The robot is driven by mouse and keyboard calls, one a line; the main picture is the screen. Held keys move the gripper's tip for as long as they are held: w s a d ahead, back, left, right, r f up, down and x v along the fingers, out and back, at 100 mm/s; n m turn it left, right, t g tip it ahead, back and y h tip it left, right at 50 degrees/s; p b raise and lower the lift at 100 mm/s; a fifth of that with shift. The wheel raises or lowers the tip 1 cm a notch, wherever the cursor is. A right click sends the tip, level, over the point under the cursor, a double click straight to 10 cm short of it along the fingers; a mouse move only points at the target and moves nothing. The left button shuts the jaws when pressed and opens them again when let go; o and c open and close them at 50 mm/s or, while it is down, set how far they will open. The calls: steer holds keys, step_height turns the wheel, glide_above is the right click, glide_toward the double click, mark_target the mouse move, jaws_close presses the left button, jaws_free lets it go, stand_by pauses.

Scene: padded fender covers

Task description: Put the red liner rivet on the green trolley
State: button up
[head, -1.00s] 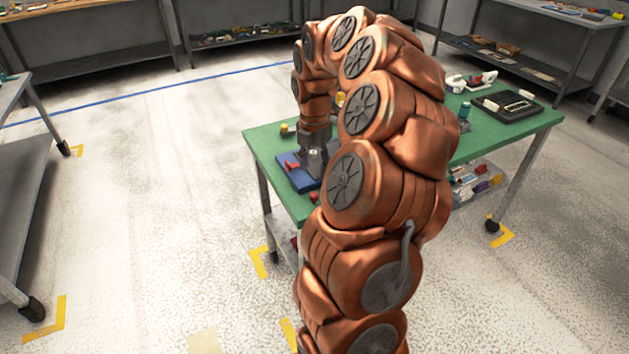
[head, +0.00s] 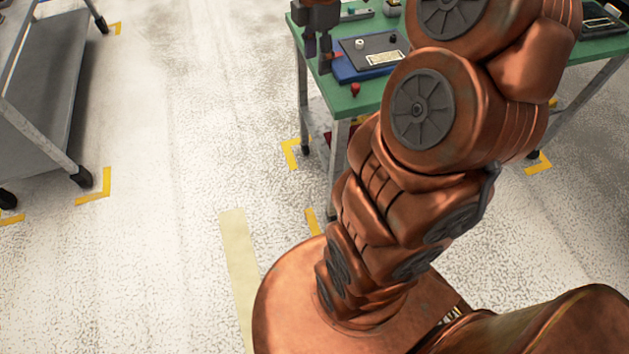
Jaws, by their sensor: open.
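The green trolley (head: 389,97) stands at the top of the head view, its near left corner showing. A small red piece (head: 355,90) stands on its green top near the front edge, in front of a blue tray (head: 352,77). Another bit of red (head: 334,56) shows at the tray's left end, partly hidden by a finger. I cannot tell for sure which of the two is the red liner rivet. My gripper (head: 318,62) points down at the tray's left end, fingers apart, with nothing seen between them.
A dark panel (head: 374,45) with knobs and a label lies on the blue tray. A grey-green strip (head: 348,15) lies behind it. My arm hides much of the trolley's right part. A grey cart (head: 48,112) stands at left; the floor between is clear.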

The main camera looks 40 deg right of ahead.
steer(key=s+a+m, duration=0.6)
steer(key=s+a, duration=0.2)
steer(key=a, duration=0.4)
steer(key=s+a+f+m+g, duration=0.1)
steer(key=s+a+f+m, duration=0.1)
steer(key=s+m, duration=0.3)
steer(key=s+a+f+m, duration=0.3)
steer(key=s+m, duration=0.2)
steer(key=s, duration=0.4)
steer(key=shift+a+f+g, duration=0.2)
steer(key=shift+a+g, duration=0.1)
steer(key=shift+g, duration=0.1)
step_height(320, 180, up, 5)
steer(key=p, duration=0.4)
steer(key=shift+f+p, duration=0.2)
steer(key=shift+p, duration=0.1)
steer(key=shift+c, duration=0.8)
steer(key=shift+d, duration=0.1)
